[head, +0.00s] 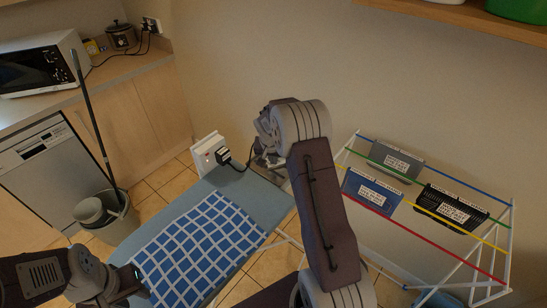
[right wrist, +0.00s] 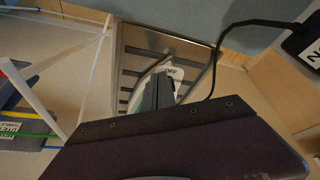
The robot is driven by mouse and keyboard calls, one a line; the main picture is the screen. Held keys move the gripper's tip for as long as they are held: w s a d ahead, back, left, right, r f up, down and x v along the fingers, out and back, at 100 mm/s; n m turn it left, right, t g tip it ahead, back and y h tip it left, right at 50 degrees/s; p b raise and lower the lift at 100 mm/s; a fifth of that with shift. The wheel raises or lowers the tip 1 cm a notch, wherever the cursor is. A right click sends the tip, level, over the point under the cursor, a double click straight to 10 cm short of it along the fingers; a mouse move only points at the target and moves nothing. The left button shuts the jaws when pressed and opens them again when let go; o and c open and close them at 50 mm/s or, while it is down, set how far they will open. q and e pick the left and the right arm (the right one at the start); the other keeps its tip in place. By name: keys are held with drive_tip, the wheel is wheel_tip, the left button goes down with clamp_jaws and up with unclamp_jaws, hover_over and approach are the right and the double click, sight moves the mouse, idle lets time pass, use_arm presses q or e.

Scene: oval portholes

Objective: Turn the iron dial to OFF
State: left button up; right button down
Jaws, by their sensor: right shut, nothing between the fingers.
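The ironing board (head: 185,195) carries a blue cloth with a white grid. At its far end, a metal iron rest (right wrist: 133,65) shows ribbed in the right wrist view. A pale iron part with a white label (right wrist: 173,70) that seems to read OFF lies on the rest; the dial's pointer setting cannot be read. My right gripper (right wrist: 165,90) is shut and empty, its tips close in front of the label, hiding much of the iron; contact cannot be told. In the head view my right wrist hides most of the iron. My left gripper (head: 134,284) is low at left, its jaws unclear.
A white socket box (head: 208,151) with a black plug stands behind the board. A bucket with a mop (head: 108,212), a dishwasher (head: 40,165) and a counter with a microwave (head: 40,65) are at left.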

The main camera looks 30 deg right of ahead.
idle(0.4)
drive_tip(key=shift+n+p, duration=0.4)
drive_tip(key=shift+p, duration=0.05)
drive_tip(key=shift+d+p, duration=0.1)
drive_tip(key=shift+p, duration=0.2)
